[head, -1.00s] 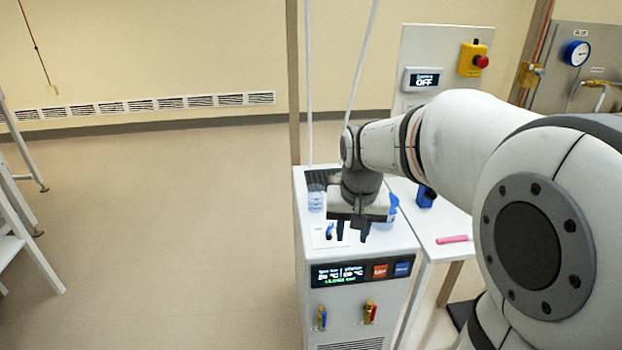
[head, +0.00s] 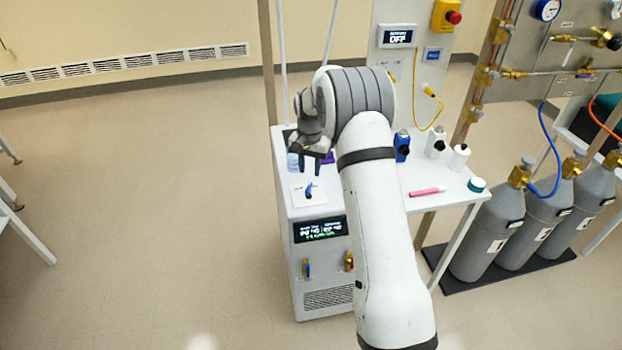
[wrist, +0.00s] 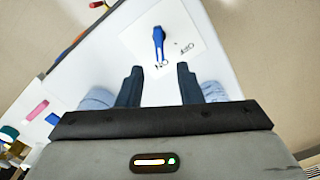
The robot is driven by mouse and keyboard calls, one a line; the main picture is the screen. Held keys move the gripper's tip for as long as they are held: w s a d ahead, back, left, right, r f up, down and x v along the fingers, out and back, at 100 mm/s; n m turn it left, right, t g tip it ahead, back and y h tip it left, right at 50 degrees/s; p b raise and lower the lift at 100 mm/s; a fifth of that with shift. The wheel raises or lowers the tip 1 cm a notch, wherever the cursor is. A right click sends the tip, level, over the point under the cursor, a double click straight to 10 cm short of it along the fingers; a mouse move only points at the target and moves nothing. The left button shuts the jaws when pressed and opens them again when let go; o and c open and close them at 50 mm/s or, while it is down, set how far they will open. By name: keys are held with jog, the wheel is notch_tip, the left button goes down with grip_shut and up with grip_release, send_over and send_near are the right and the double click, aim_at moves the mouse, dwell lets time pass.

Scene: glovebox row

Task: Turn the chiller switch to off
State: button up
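The chiller (head: 291,235) is a white floor unit with a lit display on its front. Its blue lever-like switch (head: 308,191) sits on a white label plate on top. In the wrist view the switch (wrist: 158,43) shows ahead of the fingertips, about in line with the gap between them. Two small dark labels lie beside it, too small to read surely. My gripper (head: 303,167) is open and empty above the chiller top, with its fingers pointing down. In the wrist view its two dark fingers (wrist: 159,76) stand apart, short of the switch and not touching it.
A side table (head: 453,190) holds a pink marker (head: 427,191), a blue bottle (head: 402,146) and white bottles. Gas cylinders (head: 480,228) stand at right. Two thin pale lines rise behind the chiller.

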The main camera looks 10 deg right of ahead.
aim_at(310, 184)
notch_tip(310, 184, down, 6)
jog(key=shift+r+p, duration=0.1)
jog(key=shift+p, duration=0.55)
jog(key=shift+c, duration=0.4)
grip_shut()
